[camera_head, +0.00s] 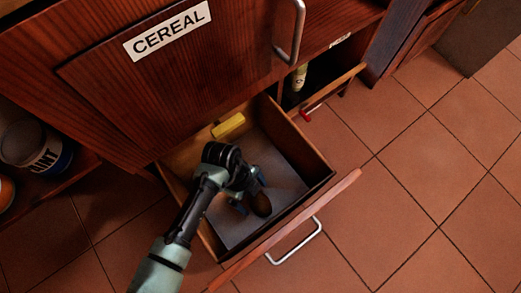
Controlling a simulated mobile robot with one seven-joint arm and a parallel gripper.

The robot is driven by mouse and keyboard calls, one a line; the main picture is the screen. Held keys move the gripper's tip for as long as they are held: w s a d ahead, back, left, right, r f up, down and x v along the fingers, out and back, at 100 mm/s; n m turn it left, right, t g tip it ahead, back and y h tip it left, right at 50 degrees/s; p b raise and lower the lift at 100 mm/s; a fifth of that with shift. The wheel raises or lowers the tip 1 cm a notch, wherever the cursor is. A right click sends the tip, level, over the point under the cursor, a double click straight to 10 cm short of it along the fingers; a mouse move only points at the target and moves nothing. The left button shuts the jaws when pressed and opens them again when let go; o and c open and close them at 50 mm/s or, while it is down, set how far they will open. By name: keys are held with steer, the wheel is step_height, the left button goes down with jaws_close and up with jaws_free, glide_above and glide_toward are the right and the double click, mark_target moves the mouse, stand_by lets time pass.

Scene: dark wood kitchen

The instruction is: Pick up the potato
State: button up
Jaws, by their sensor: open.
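The potato (261,205) is a small brown lump on the grey floor of an open wooden drawer (290,206). My gripper (251,198) reaches down into the drawer from the lower left. Its fingers are open, close around or just above the potato. My gripper covers part of the potato, and I cannot tell whether the fingers touch it.
A yellow block (228,126) lies at the drawer's back left. A cabinet door labelled CEREAL (150,60) hangs over the drawer's rear. A second open drawer (330,92) with a pale bottle (299,78) is at upper right. A paint can (35,146) stands left. Tiled floor at right is clear.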

mark_target(258, 201)
steer(key=b+x, duration=0.5)
steer(key=x, duration=0.2)
steer(key=shift+w+f, duration=0.15)
steer(key=shift+f, duration=0.25)
steer(key=shift+r, duration=0.1)
steer(key=c, duration=1.4)
